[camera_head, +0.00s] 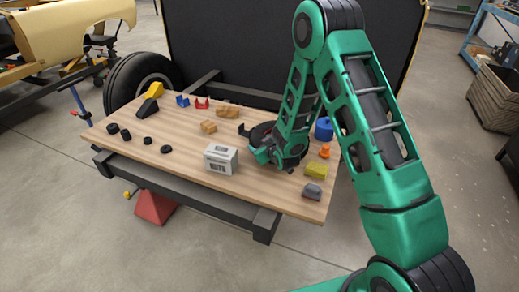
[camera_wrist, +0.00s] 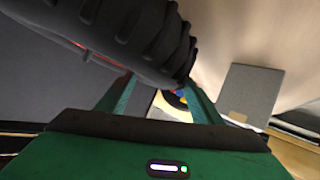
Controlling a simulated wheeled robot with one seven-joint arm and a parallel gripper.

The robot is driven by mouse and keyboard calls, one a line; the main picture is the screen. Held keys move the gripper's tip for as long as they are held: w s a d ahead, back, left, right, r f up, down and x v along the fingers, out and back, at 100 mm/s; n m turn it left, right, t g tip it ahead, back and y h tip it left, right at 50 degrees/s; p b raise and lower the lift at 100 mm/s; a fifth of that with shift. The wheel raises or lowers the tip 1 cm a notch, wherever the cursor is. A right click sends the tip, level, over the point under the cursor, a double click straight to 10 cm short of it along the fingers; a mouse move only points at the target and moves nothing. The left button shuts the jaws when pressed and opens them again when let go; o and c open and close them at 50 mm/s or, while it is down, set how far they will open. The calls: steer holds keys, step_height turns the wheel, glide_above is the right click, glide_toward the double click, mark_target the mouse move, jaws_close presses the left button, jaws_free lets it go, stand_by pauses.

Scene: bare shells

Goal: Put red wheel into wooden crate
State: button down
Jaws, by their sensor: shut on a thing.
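The red wheel, with a thick black ribbed tyre (camera_wrist: 140,32), fills the upper part of the wrist view; a thin red part shows at its left edge. My gripper (camera_wrist: 160,95) is shut on it. In the head view the dark tyre (camera_head: 262,131) shows partly behind my gripper (camera_head: 258,148), over the right half of the wooden table; the arm hides much of it. I cannot tell its exact height above the table. A slatted wooden crate (camera_head: 494,106) stands on the floor at the far right, apart from my gripper.
The table (camera_head: 185,150) carries a white box (camera_head: 220,158), small black wheels (camera_head: 166,149), wooden pieces (camera_head: 228,112), a blue cylinder (camera_head: 323,129), an orange piece (camera_head: 325,151), a yellow block (camera_head: 316,170) and a grey-red piece (camera_head: 312,191). A dark panel stands behind. Floor at right is open.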

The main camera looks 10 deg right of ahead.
step_height(320, 180, down, 2)
steer(key=shift+f, duration=0.1)
steer(key=c, duration=0.5)
jaws_free()
steer(key=shift+f, duration=0.1)
steer(key=shift+s, duration=0.1)
steer(key=v, duration=1.1)
steer(key=shift+s+r, duration=0.25)
steer(key=shift+r, duration=0.05)
